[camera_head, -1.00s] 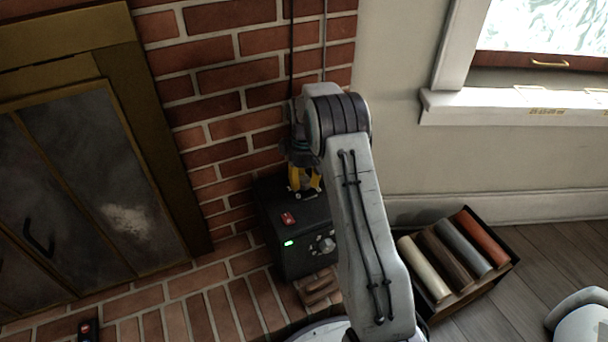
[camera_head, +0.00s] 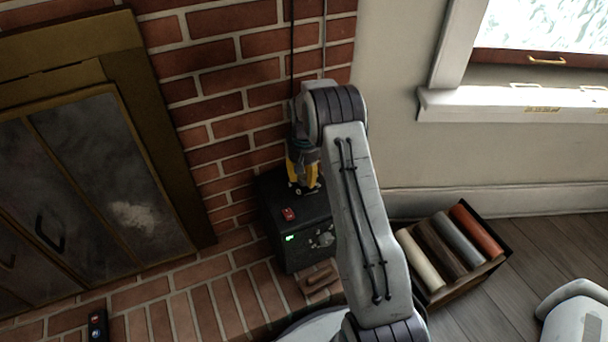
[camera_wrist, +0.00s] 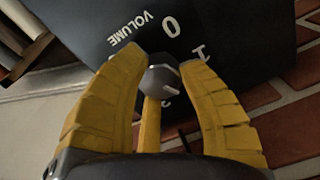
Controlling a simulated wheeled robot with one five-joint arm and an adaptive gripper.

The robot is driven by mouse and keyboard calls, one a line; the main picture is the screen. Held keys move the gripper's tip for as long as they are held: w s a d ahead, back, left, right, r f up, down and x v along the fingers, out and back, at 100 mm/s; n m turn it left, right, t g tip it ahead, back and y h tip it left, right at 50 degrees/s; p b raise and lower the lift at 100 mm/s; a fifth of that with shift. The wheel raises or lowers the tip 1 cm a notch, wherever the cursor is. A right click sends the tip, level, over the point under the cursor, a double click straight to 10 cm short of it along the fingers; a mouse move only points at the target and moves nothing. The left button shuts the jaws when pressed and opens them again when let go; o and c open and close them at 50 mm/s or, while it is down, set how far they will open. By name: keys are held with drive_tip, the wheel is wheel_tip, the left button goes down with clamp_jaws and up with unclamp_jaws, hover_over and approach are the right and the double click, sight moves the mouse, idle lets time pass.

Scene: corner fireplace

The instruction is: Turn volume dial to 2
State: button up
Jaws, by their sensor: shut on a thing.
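The volume dial (camera_wrist: 161,80) is a grey knob with a pale pointer mark, on top of a black box (camera_head: 272,214). In the wrist view, the dial sits between the yellow fingers of my gripper (camera_wrist: 160,72), which is shut on it. The word VOLUME, a 0 and a 1 show on the box around the dial, and part of another figure shows below it. The pointer is toward the lower right, away from the 0. In the head view, my gripper (camera_head: 303,182) points down at the box top and hides the dial.
A red switch (camera_head: 288,214) is on the box top, and a green light (camera_head: 290,238) and knobs are on its front. The brick wall (camera_head: 240,75) stands close behind. A crate of coloured rolls (camera_head: 491,272) stands on the floor at the right.

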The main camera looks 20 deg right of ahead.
drive_tip(key=shift+f, duration=0.1)
idle(0.3)
drive_tip(key=o, duration=1.2)
wheel_tip(320, 180, up, 12)
idle(0.5)
